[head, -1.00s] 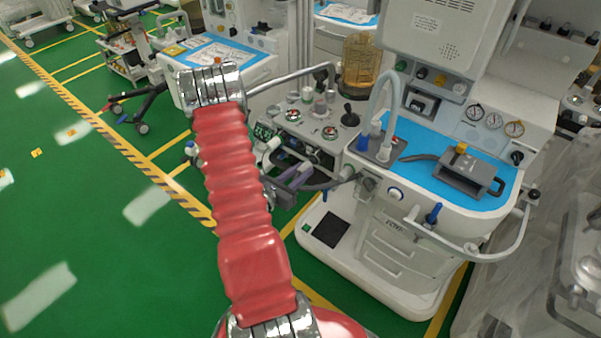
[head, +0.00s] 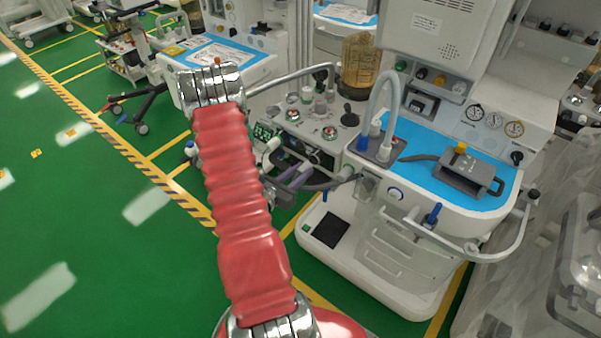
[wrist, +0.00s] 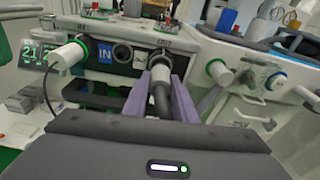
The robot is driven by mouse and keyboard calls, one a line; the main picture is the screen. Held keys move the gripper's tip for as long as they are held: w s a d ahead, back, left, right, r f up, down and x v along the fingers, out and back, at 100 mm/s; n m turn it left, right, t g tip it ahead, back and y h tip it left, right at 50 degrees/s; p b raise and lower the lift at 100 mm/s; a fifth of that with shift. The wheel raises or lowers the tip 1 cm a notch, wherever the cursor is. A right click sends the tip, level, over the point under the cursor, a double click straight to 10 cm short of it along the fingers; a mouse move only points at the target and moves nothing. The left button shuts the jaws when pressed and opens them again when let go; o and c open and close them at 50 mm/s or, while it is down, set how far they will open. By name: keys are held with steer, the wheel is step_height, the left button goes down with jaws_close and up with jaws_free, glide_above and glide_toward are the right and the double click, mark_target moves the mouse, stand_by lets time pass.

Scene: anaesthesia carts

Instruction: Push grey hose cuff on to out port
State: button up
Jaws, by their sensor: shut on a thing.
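My gripper, with purple fingers, shows small beside the cart front in the head view (head: 294,174) and large in the wrist view (wrist: 160,96). It is shut on the grey hose cuff (wrist: 160,73), with one finger on each side. A dark hose (wrist: 160,98) runs back from the cuff between the fingers.
A curved white tube (head: 375,103) and a grey box (head: 467,174) are on the blue worktop. A rail (head: 440,238) sticks out in front.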

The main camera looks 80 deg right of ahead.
steer(key=shift+x, duration=1.3)
steer(key=o, duration=1.1)
steer(key=shift+r, duration=0.15)
steer(key=v, duration=1.3)
steer(key=shift+w+a, duration=0.1)
steer(key=shift+a, duration=0.25)
stand_by(0.5)
